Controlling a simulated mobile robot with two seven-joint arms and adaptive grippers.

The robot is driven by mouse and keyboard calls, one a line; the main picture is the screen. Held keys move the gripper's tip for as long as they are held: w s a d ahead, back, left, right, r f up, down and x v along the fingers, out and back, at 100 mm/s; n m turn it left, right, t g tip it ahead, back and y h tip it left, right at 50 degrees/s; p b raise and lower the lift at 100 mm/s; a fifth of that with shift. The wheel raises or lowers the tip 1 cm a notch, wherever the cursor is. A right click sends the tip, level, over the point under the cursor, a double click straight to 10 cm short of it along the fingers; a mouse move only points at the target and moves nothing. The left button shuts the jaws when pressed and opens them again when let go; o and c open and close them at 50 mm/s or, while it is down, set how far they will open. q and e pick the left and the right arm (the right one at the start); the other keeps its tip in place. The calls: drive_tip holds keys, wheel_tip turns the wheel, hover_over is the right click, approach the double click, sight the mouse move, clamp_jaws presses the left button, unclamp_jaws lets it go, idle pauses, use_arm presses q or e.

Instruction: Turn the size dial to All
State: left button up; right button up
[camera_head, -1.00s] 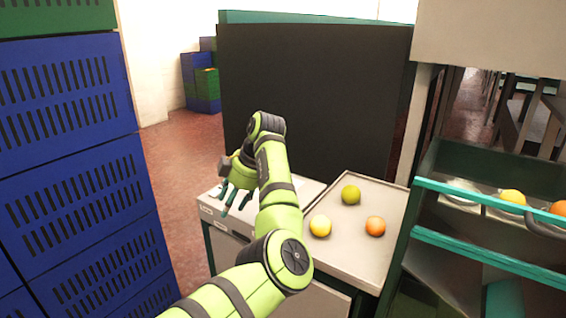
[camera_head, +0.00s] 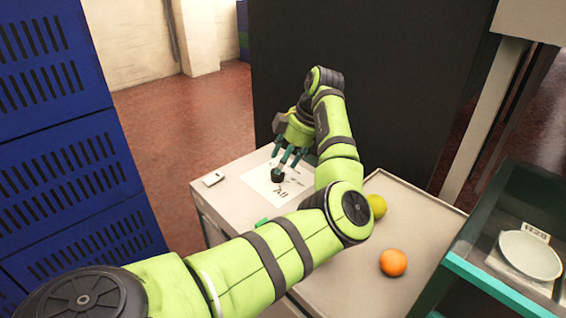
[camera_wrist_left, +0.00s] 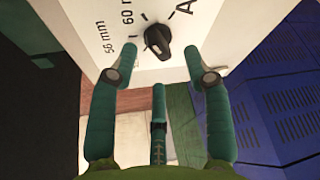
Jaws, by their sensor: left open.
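The size dial (camera_head: 278,174) is a small black knob on a white label sheet (camera_head: 262,187) on top of a light cabinet. The word "All" is printed beside it. In the left wrist view the dial lies ahead, between the two outer fingertips, with no clear contact. My right gripper is out of view.
A tray (camera_head: 350,285) at right holds a green-yellow fruit (camera_head: 376,205) and an orange (camera_head: 393,262). Blue crates (camera_head: 70,150) stand at left, and a dark panel (camera_head: 400,90) behind.

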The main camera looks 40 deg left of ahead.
sight(275, 179)
use_arm(q)
drive_tip(key=shift+x, duration=1.1)
drive_tip(key=shift+w+a+f+p, duration=0.2)
drive_tip(key=shift+f+p, duration=0.1)
drive_tip(key=shift+f, duration=0.1)
drive_tip(key=shift+s+f, duration=0.1)
clamp_jaws()
drive_tip(key=shift+m+p, duration=0.3)
drive_tip(key=shift+p, duration=0.25)
drive_tip(key=m+t+p, duration=0.1)
drive_tip(key=m+p, duration=0.2)
drive_tip(key=p, duration=0.1)
drive_tip(key=m+t+p, duration=0.1)
drive_tip(key=m+p, duration=0.2)
drive_tip(key=p, duration=0.1)
drive_tip(key=m+t+p, duration=0.1)
drive_tip(key=m+p, duration=0.2)
drive_tip(key=p, duration=0.2)
drive_tip(key=shift+s+d+r+m+t, duration=0.15)
drive_tip(key=shift+s+r+m+t, duration=0.15)
drive_tip(key=shift+s+r+t, duration=0.1)
drive_tip(key=shift+f+m+t+p, duration=0.3)
drive_tip(key=shift+m+p, duration=0.6)
drive_tip(key=shift+p, duration=0.25)
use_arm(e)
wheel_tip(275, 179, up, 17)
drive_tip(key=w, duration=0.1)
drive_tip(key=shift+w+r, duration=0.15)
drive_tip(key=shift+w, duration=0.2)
